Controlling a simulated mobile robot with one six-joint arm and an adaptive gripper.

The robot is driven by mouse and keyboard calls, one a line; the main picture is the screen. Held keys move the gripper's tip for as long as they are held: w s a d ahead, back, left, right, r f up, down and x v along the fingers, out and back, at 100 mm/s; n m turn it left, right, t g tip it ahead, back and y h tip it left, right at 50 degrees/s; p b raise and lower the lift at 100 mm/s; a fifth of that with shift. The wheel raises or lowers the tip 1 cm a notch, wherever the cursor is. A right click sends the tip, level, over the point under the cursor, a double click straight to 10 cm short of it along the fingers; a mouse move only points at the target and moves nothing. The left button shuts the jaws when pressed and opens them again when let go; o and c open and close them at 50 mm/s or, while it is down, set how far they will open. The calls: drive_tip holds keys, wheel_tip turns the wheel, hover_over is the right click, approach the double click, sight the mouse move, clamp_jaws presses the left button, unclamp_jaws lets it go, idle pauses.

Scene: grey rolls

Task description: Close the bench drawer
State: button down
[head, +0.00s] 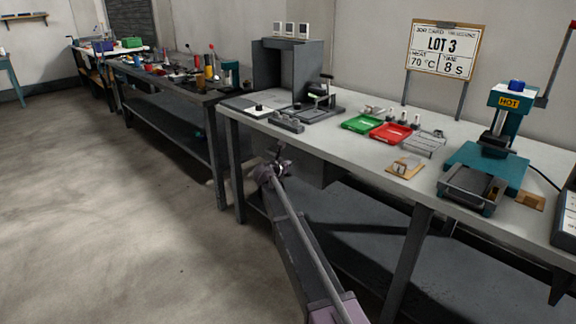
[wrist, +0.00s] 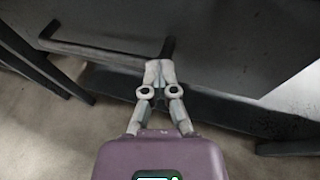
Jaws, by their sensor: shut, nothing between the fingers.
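The bench drawer (head: 314,172) is a dark box under the front edge of the near bench (head: 300,135), partly hidden by my arm. In the wrist view its dark grey front (wrist: 225,40) fills the upper part, with a dark bar handle (wrist: 90,51) across it. How far the drawer stands out is hard to tell. My gripper (head: 275,155) is in front of the drawer, below the bench top. In the wrist view my gripper (wrist: 158,66) is shut and empty, with its fingertips at the right end of the handle; I cannot tell whether they touch.
The bench top holds a green tray (head: 361,124), a red tray (head: 390,132) and a teal press (head: 490,165). Bench legs (head: 231,170) stand near my arm, and a lower shelf (head: 390,235) runs beneath. The floor (head: 110,220) to the left is open.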

drive_tip(key=shift+w+d+r, duration=0.1)
drive_tip(key=shift+w+d, duration=0.1)
drive_tip(key=shift+w, duration=0.15)
drive_tip(key=shift+s, duration=0.1)
drive_tip(key=p+v, duration=0.3)
drive_tip(key=v, duration=1.1)
drive_tip(key=shift+s+a+p, duration=0.2)
drive_tip(key=shift+s+p, duration=0.1)
drive_tip(key=shift+p, duration=0.1)
